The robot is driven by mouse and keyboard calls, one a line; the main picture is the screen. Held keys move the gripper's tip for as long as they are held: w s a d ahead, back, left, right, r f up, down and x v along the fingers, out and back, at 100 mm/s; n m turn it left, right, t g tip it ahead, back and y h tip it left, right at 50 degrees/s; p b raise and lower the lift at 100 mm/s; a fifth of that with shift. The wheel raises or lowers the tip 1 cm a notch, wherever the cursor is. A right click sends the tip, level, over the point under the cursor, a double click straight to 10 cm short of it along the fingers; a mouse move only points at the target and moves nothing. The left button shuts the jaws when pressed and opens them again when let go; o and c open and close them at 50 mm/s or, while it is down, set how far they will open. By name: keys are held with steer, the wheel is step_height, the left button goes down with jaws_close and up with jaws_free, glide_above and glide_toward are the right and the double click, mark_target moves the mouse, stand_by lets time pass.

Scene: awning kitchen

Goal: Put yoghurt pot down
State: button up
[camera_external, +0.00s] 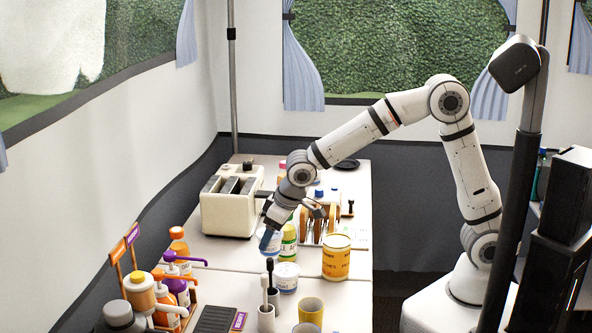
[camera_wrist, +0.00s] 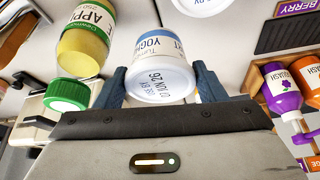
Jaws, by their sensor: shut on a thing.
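The yoghurt pot (camera_wrist: 158,48) is white with blue lettering and a dated white lid. In the wrist view it sits between the two blue fingers of my gripper (camera_wrist: 163,88), with its lid towards the palm. In the external view my gripper (camera_external: 270,240) points down over the counter, and the pot (camera_external: 276,243) shows partly behind a blue finger. I cannot tell whether its base touches the counter (camera_external: 225,255).
An apple bottle with a green lid (camera_wrist: 68,93) is close beside the pot; it also shows in the external view (camera_external: 289,245). A second white pot (camera_external: 287,277) and an orange-yellow tub (camera_external: 336,258) are nearby. A toaster (camera_external: 229,206) stands behind; squash bottles (camera_external: 178,268) stand left.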

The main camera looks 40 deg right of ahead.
step_height(320, 180, up, 3)
steer(key=shift+r, duration=0.1)
steer(key=shift+s+a+r+p, duration=0.1)
steer(key=shift+a+p, duration=0.15)
steer(key=shift+p, duration=0.05)
steer(key=s+a+f+n+g+p, duration=0.1)
steer(key=s+a+f+n+p, duration=0.1)
steer(key=a, duration=0.4)
steer(key=s+a+f+n+g+y+p, duration=0.1)
steer(key=s+a+f+n+p, duration=0.1)
steer(key=a, duration=0.5)
steer(key=s+a+f+n+p, duration=0.2)
steer(key=s+a+n+p, duration=0.1)
steer(key=a, duration=0.3)
steer(key=shift+s+a+n+g+y, duration=0.15)
steer(key=shift+n+g+y, duration=0.25)
steer(key=shift+n, duration=0.5)
steer(key=shift+a+f, duration=0.2)
steer(key=shift+f, duration=0.1)
steer(key=shift+f+b, duration=0.45)
steer(key=shift+f, duration=0.9)
